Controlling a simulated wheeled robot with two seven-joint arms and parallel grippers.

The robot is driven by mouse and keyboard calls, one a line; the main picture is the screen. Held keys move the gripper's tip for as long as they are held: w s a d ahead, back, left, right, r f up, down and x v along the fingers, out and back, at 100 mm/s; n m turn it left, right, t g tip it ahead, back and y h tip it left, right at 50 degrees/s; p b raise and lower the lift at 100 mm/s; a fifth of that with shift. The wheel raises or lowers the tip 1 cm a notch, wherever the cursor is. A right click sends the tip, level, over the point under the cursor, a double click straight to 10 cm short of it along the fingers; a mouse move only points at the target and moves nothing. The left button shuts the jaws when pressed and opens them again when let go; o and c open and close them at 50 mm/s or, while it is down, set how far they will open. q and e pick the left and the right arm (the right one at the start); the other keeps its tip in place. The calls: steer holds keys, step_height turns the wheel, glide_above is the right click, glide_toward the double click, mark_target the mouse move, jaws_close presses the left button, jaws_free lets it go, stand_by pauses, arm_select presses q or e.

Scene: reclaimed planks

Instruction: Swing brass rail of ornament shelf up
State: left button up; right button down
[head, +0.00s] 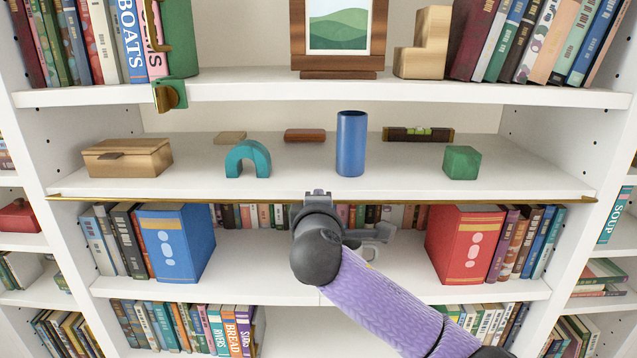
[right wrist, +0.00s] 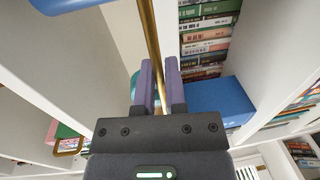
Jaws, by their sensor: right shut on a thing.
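The brass rail (head: 500,200) is a thin gold bar along the front of the ornament shelf (head: 215,187), at about the height of its lower front edge. In the right wrist view the rail (right wrist: 149,35) runs down between the two purple fingers. My right gripper (head: 318,193) is shut on the rail near its middle, and it also shows in the right wrist view (right wrist: 158,72). On the shelf stand a wooden box (head: 126,157), a teal arch (head: 248,158), a blue cylinder (head: 351,143) and a green block (head: 462,162). My left gripper is not in view.
Farther back on the shelf lie a spirit level (head: 418,134) and a brown block (head: 305,135). The shelf below holds books, with a blue volume (head: 176,243) and a red volume (head: 465,244). A framed picture (head: 338,35) stands above.

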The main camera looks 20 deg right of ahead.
steer(key=shift+w+r+g+y+p, duration=0.25)
steer(key=shift+r+g+p, duration=0.3)
steer(key=shift+g, duration=0.35)
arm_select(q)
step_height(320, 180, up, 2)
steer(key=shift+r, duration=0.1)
arm_select(e)
steer(key=g, duration=0.1)
steer(key=g+y, duration=0.1)
steer(key=g, duration=0.1)
steer(key=w+r+g, duration=0.1)
steer(key=g, duration=0.1)
steer(key=shift+d+y, duration=0.2)
steer(key=shift+y, duration=0.05)
steer(key=c, duration=0.7)
jaws_free()
steer(key=shift+c, duration=0.2)
